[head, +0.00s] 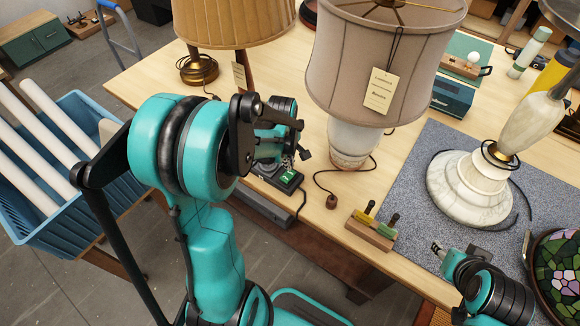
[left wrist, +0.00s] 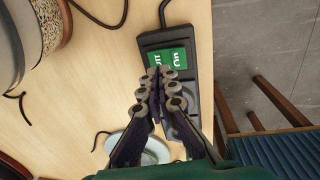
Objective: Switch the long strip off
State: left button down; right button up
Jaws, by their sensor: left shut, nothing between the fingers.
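The long strip (head: 291,184) is a black power strip near the table's front edge, with a green switch (head: 289,176). In the left wrist view the strip (left wrist: 194,103) runs up the picture, and its green switch (left wrist: 176,58) shows white lettering that includes "On". My left gripper (head: 287,162) is above the strip. In the left wrist view its fingertips (left wrist: 160,78) are together and empty, over the lower edge of the switch; contact cannot be told. The gripper hides part of the strip. My right gripper (head: 441,252) is at the lower right, far from the strip; its finger gap is unclear.
A shaded lamp (head: 350,142) stands right of the strip, and a pleated-shade lamp (head: 198,70) stands behind my left arm. A wooden block with coloured handles (head: 371,229) sits near the front edge. A marble lamp base (head: 468,188) stands on a grey mat (head: 408,179).

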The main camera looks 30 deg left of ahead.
aim_at(290, 173)
pick_arm(q)
notch_tip(290, 173, up, 10)
jog(key=w+p, duration=0.1)
jog(key=p, duration=0.1)
pick_arm(e)
notch_tip(290, 173, up, 3)
jog(key=shift+f, duration=0.1)
pick_arm(q)
jog(key=shift+w+d, duration=0.1)
jog(key=shift+d, duration=0.05)
jog(key=s+d+f+m+t+b, duration=0.2)
jog(key=s+d+m+t+b, duration=0.4)
jog(key=s+d+m, duration=0.5)
jog(key=s+m+b, duration=0.1)
jog(key=m+b, duration=0.1)
jog(key=m, duration=0.4)
jog(key=shift+s+d, duration=0.15)
jog(key=shift+d, duration=0.1)
pick_arm(e)
notch_tip(290, 173, down, 8)
